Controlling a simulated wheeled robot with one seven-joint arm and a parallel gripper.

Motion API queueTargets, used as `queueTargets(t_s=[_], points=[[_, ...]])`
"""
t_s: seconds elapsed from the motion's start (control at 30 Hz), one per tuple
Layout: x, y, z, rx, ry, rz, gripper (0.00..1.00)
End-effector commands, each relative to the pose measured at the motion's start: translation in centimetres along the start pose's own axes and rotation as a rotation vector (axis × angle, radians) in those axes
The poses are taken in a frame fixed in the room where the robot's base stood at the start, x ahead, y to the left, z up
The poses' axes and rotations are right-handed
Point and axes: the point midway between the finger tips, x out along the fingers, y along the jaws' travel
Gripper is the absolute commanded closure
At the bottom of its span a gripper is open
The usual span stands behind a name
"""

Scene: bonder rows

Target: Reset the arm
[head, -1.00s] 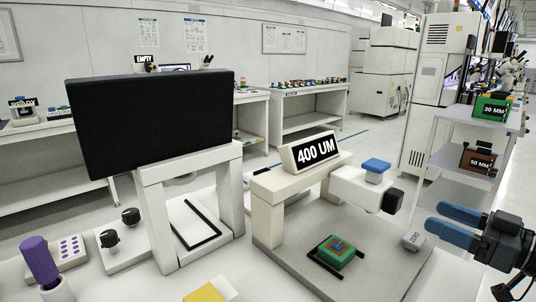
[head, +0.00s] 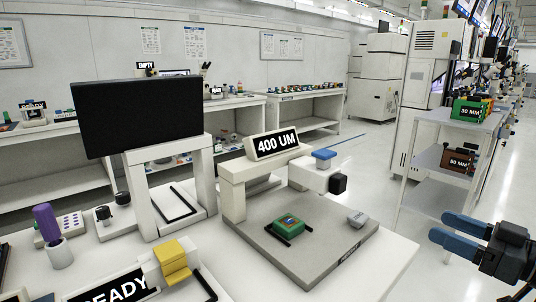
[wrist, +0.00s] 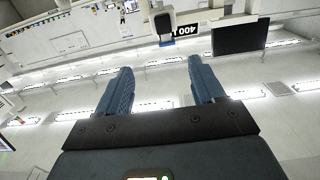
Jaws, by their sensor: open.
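My gripper (head: 460,232) is at the right of the head view, off the right side of the table. Its two blue fingers are apart with nothing between them. In the wrist view my gripper (wrist: 160,85) also shows its fingers spread and empty. Ahead of it, the wrist view shows the table's equipment and aisle, tilted.
A bench station with a "400 UM" sign (head: 273,144) stands on a grey plate (head: 325,265), with a green part (head: 288,225) on it. A black monitor (head: 138,115) is left. A shelf cart (head: 440,165) with green and brown bins stands behind my gripper.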

Motion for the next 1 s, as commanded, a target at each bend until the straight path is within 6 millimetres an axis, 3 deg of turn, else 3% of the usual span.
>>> queueTargets(t_s=[0.27, 0.57, 0.77, 1.0], points=[[0.1, -1.1, 3.2, 0.062, -0.053, 0.059, 0.32], [-0.7, -3.6, 8.7, 0.159, -0.147, 0.180, 0.32], [-2.8, -7.1, 14.2, 0.234, -0.245, 0.317, 0.32], [-7.7, -13.2, 19.4, 0.270, -0.347, 0.502, 0.32]])
